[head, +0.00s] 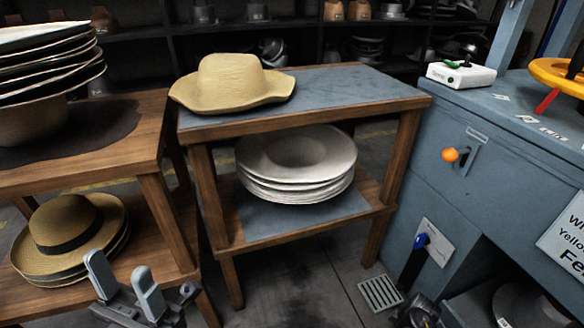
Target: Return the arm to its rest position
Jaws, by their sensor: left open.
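My left gripper (122,275) shows at the lower left, in front of the left table. Its two grey fingers stand apart with nothing between them. It is close in the picture to a stack of tan hats with a dark band (65,228) on the lower shelf; I cannot tell the gap, but it does not hold them. A tan hat (230,84) sits on top of the middle table (340,85), clear of the gripper. My right gripper is not in view.
Pale hat bodies (297,160) are stacked on the middle table's lower shelf. A hat stack (45,65) stands on the left table (110,150). A blue-grey machine (480,130) with an orange knob (450,154) fills the right. Some floor (300,285) shows between them.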

